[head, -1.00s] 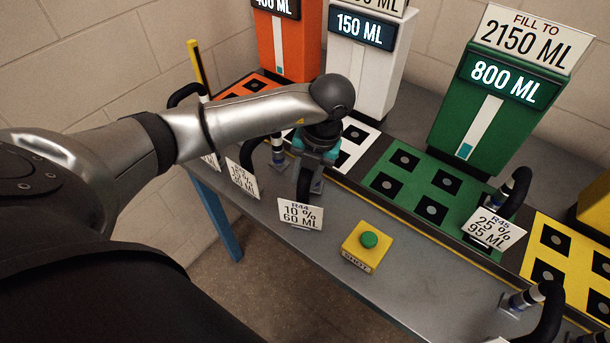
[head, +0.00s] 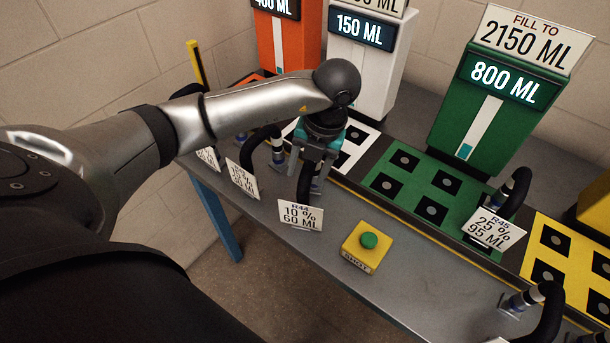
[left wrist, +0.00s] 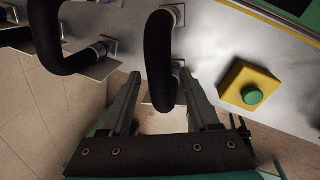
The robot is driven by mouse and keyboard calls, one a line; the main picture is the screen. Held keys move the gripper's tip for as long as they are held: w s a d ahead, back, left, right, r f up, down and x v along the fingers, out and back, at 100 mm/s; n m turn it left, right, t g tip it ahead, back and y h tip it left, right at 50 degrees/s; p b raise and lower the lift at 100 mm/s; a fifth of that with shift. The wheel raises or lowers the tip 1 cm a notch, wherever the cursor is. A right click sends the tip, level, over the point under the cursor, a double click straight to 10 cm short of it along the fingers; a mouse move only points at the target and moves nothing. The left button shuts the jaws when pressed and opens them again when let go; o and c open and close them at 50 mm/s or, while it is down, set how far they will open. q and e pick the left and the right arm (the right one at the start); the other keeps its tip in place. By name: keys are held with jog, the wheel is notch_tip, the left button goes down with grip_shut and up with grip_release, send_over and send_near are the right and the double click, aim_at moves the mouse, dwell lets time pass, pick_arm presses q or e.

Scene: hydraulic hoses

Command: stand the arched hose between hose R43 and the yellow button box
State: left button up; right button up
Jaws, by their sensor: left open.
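A black arched hose (head: 305,182) stands on the grey bench behind the card R44, between the hose behind the R43-side card (head: 242,179) and the yellow button box (head: 366,246). My left gripper (head: 312,168) is above this hose, pointing down. In the left wrist view the open fingers (left wrist: 160,92) are on either side of the arched hose (left wrist: 158,60); I cannot tell whether they touch it. The neighbouring hose (head: 262,143) also shows in the left wrist view (left wrist: 58,50). The button box (left wrist: 248,85) is right of the fingers. My right gripper is not in view.
The card R44 (head: 300,215) stands in front of the arched hose. Hose R45 (head: 517,190) is farther right. Orange, white (head: 365,70) and green (head: 490,110) dispensers stand behind.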

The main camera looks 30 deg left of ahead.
pick_arm(q)
notch_tip(320, 180, up, 9)
jog(key=d+p, duration=0.1)
jog(key=shift+w+d+r, duration=0.15)
jog(key=shift+w+d, duration=0.15)
jog(key=shift+d, duration=0.05)
